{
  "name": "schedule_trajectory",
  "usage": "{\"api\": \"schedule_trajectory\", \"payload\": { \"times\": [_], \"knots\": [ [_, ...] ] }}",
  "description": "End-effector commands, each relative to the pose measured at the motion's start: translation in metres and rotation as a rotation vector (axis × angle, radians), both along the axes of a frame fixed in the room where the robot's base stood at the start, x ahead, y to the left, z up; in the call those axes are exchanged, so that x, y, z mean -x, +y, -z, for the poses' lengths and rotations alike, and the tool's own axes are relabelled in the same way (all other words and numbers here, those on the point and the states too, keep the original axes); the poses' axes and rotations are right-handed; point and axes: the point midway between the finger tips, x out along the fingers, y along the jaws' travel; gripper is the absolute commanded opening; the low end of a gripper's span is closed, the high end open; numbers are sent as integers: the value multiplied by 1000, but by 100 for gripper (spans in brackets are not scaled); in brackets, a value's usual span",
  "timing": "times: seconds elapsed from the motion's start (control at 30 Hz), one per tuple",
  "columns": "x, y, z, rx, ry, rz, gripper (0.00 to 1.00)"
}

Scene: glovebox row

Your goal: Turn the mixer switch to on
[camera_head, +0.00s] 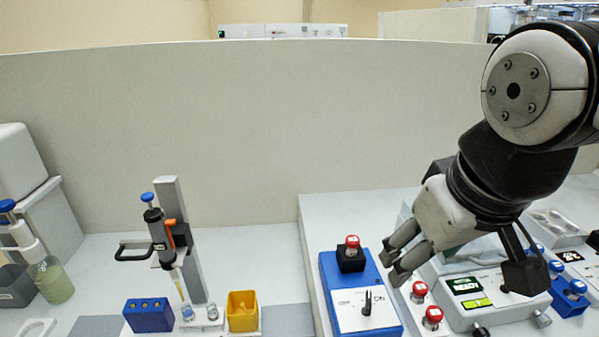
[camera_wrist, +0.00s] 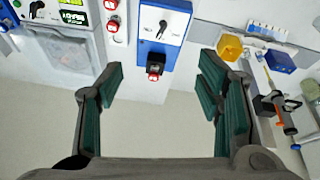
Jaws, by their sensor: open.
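The mixer is a blue box (camera_head: 331,283) with a white panel, and it also shows at the top of the wrist view (camera_wrist: 145,48). Its black switch (camera_head: 367,302) stands up from the panel; the wrist view shows it too (camera_wrist: 161,30), slightly slanted. The small panel marks are too blurred to tell which setting it points at. A black holder (camera_head: 350,261) with a red-capped vial (camera_head: 352,242) sits at the mixer's back end. My gripper (camera_head: 400,258) is open and empty, above and to the right of the mixer, apart from the switch. It shows in the wrist view (camera_wrist: 160,72).
A grey device with a lit green display (camera_head: 466,285) stands right of the mixer, with red-capped vials (camera_head: 432,317) between them. A yellow cup (camera_head: 242,311), a blue rack (camera_head: 149,315) and a pipette on a stand (camera_head: 158,235) are at left. A pale partition (camera_head: 250,130) rises behind.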

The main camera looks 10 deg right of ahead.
Motion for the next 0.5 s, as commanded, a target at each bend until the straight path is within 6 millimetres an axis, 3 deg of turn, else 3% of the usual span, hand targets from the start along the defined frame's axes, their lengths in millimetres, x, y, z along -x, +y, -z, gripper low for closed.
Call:
{"api": "schedule_trajectory", "payload": {
  "times": [0.5],
  "knots": [
    [-85, 22, 52, 298, 394, -560, 60]
  ]
}}
